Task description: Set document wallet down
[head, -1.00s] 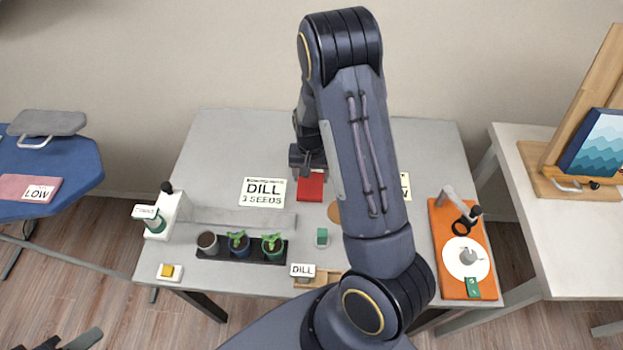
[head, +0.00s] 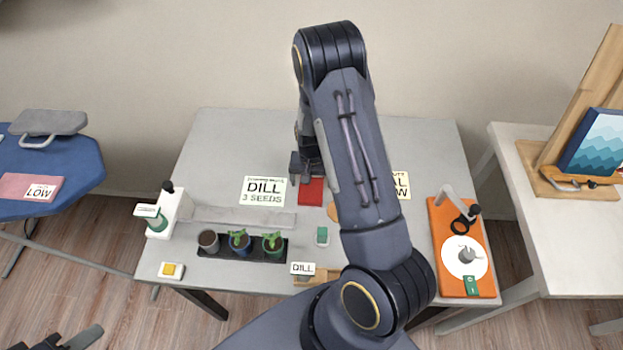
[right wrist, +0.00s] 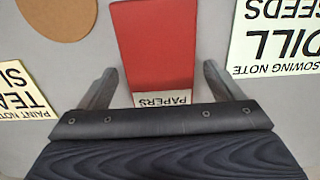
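The document wallet (head: 311,191) is a red, flat rectangle lying on the grey table toward the back middle. In the right wrist view the wallet (right wrist: 154,45) has a white label reading PAPERS at its near end. My right gripper (head: 305,168) is at the wallet's far end in the head view. In the right wrist view its two fingers (right wrist: 161,80) are spread wide, one on each side of the wallet, with small gaps visible beside it. My left gripper (head: 72,340) shows only partly at the bottom left corner, away from the table.
A DILL seeds card (head: 263,191) lies left of the wallet. A brown round disc (right wrist: 57,15) and another note card (right wrist: 20,92) lie on its other side. A black tray of pots (head: 241,248), a white bottle stand (head: 165,212) and an orange board (head: 463,250) stand nearer the edges.

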